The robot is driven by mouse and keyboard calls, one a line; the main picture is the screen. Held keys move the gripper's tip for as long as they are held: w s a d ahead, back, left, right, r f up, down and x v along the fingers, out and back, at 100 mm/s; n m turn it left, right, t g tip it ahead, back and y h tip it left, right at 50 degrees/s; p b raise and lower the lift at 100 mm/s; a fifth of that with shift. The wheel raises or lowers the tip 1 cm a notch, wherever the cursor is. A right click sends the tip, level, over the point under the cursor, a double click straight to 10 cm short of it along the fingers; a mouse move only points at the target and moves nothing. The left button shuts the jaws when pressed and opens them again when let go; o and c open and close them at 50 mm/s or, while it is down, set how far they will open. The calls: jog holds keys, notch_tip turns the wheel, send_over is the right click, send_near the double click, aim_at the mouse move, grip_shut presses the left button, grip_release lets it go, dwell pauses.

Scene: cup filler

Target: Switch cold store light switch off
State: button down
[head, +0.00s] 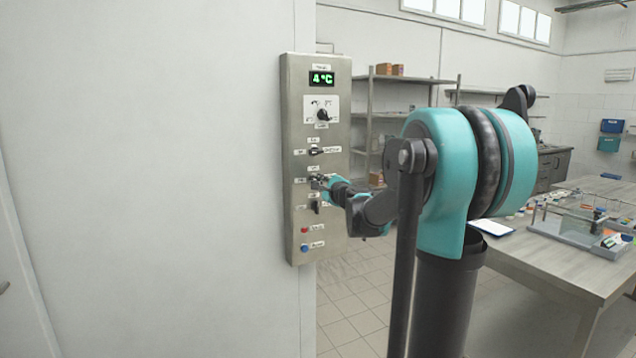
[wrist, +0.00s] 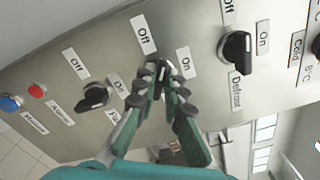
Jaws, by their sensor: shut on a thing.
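A metal control panel (head: 290,160) is fixed on the white wall, with a green 4°C display (head: 321,78) at its top. My gripper (head: 320,181) is at a switch in the panel's lower middle. In the wrist view my gripper (wrist: 163,84) is shut on a dark rotary switch (wrist: 161,68), its fingers on both sides. An Off label (wrist: 142,33) is above this switch and an On label (wrist: 185,62) to its right. The fingers cover much of the switch and its name label, so I cannot read its name or tell its exact setting.
Black knobs, one marked Defrost (wrist: 237,50) and another (wrist: 93,96), flank the held switch. Red (wrist: 37,90) and blue (wrist: 10,103) buttons are farther left. Shelves (head: 400,115) and a table (head: 560,255) stand to the right. Open floor lies between panel and table.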

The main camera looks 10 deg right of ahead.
jog(key=n, duration=0.6)
jog(key=shift+f, duration=0.15)
jog(key=shift+n, duration=0.4)
jog(key=c, duration=1.6)
grip_release()
jog(key=shift+s, duration=0.1)
jog(key=v, duration=1.2)
